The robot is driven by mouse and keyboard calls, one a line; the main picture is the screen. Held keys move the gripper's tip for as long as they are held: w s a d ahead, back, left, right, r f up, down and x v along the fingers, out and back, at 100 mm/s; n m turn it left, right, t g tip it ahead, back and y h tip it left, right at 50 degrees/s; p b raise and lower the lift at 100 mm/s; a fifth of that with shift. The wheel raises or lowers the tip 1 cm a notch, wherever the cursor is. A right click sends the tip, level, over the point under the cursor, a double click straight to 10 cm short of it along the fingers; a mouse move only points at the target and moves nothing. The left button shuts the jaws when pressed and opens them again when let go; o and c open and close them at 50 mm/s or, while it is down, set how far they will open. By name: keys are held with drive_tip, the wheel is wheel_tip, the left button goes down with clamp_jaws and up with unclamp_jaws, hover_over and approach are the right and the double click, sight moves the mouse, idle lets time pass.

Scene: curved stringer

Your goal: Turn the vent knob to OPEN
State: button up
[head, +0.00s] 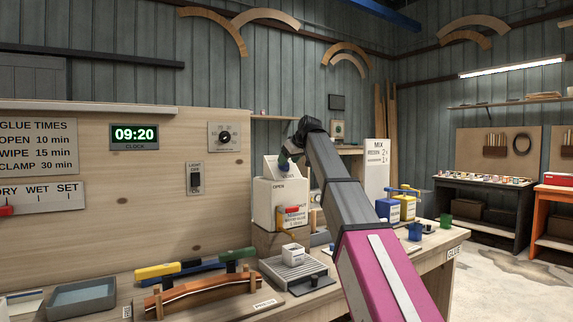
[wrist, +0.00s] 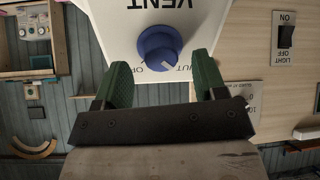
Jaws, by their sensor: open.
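The vent knob (wrist: 158,48) is a round blue knob on a white panel (wrist: 112,20) marked VENT, seen upside down in the wrist view. Its white pointer line slants to the lower right of that picture, towards lettering ending in "UT"; the other lettering is partly hidden. My gripper (wrist: 161,62) is open, its green fingers to the left and right of the knob, with gaps showing between them and the knob. In the head view, my gripper (head: 293,146) is over the slanted top of the white box (head: 268,203) and largely covers the knob.
A light switch (head: 195,179) and a round dial (head: 224,137) are on the wooden panel left of the box. A small white block (head: 293,253) on a ridged grey plate and blue and yellow tins (head: 388,210) stand near the box on the bench.

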drive_tip(key=shift+x, duration=1.1)
drive_tip(key=c, duration=0.9)
